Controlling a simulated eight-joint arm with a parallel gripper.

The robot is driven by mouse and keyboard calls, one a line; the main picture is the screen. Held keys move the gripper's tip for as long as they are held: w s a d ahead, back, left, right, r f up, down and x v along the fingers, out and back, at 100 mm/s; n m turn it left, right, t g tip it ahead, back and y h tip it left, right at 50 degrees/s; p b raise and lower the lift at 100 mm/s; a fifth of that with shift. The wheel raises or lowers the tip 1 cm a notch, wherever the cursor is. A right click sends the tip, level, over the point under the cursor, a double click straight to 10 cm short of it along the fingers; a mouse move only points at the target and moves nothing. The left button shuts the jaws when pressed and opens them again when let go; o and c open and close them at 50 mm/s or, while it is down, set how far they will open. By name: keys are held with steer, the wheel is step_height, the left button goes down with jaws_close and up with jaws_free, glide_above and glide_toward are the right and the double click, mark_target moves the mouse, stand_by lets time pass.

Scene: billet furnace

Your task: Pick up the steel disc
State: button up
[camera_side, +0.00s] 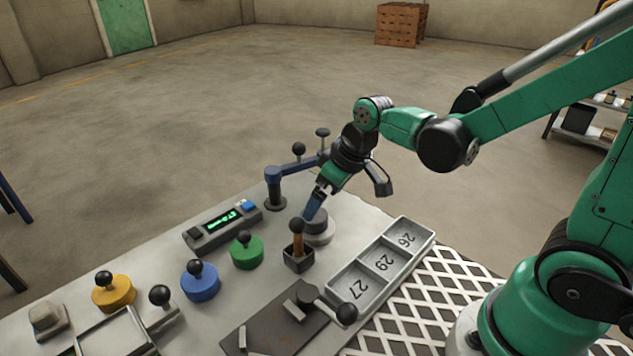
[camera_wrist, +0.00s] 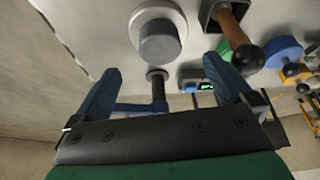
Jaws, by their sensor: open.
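The steel disc appears to be the dark grey round piece (camera_side: 316,219) on a wider pale round base (camera_side: 320,238) on the bench. In the wrist view the grey piece (camera_wrist: 160,41) is at top centre on its pale base. My gripper (camera_side: 312,208) is tilted down with its blue fingers close to the disc in the side view. In the wrist view my gripper (camera_wrist: 166,82) is open, its two fingers wide apart with nothing between them. The disc lies beyond the fingertips. Whether a finger touches it I cannot tell.
A wooden-handled tool (camera_side: 298,243) stands in a dark holder right beside the disc. A blue lever post (camera_side: 275,188) is behind. A numbered tray (camera_side: 332,284) is at the right. Green (camera_side: 247,254), blue (camera_side: 200,284) and yellow (camera_side: 113,293) knobbed discs and a display box (camera_side: 222,226) are left.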

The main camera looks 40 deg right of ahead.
steer(key=shift+x, duration=2.75)
jaws_close()
